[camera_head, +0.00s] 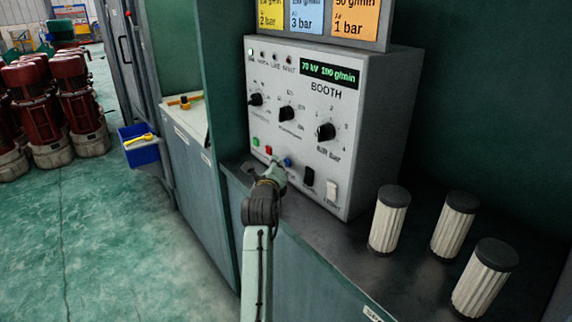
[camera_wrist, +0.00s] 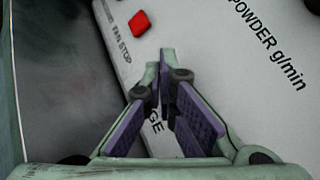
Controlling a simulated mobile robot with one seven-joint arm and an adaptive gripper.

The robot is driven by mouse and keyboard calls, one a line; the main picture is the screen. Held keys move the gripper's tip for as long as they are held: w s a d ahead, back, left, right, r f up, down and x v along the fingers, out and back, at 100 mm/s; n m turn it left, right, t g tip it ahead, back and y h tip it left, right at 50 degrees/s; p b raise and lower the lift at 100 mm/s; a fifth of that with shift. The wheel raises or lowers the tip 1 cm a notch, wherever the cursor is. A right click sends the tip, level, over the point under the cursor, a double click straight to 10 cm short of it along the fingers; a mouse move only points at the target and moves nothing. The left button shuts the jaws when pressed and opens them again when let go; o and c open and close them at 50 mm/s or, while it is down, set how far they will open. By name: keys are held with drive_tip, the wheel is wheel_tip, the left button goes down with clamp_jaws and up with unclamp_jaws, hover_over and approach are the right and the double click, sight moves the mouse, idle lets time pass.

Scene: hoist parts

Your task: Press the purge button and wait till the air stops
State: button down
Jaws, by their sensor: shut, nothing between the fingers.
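The grey BOOTH control box (camera_head: 345,115) stands on the bench, with knobs, small lamps and a lit green display (camera_head: 330,71). A blue button (camera_head: 288,162) is low on its front face. My gripper (camera_head: 277,162) is shut and empty, its tips close beside the blue button; I cannot tell if they touch it. In the wrist view my gripper (camera_wrist: 162,65) covers part of a label ending in "GE", and the blue button is hidden. A red button (camera_wrist: 139,22) by the words FAN STOP shows above the fingers.
A green button (camera_head: 256,141) is left of the red one, and a black switch (camera_head: 309,177) and white rocker (camera_head: 332,189) are right of the blue. Several pleated filters, one here (camera_head: 390,222), stand on the bench. A blue bin (camera_head: 141,152) hangs at left.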

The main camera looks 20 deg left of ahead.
drive_tip(key=shift+w+d, duration=0.3)
idle(0.5)
idle(0.4)
drive_tip(key=shift+s+a+b, duration=0.5)
drive_tip(key=shift+s+b, duration=0.15)
drive_tip(key=shift+s+a+f+b, duration=0.15)
drive_tip(key=shift+s+a+b, duration=0.5)
drive_tip(key=shift+s+a, duration=0.3)
drive_tip(key=shift+s+a+b, duration=0.25)
drive_tip(key=shift+s+a, duration=0.05)
drive_tip(key=shift+s, duration=0.25)
drive_tip(key=shift+s+a+b, duration=0.25)
drive_tip(key=shift+s+a, duration=0.05)
drive_tip(key=shift+s, duration=0.2)
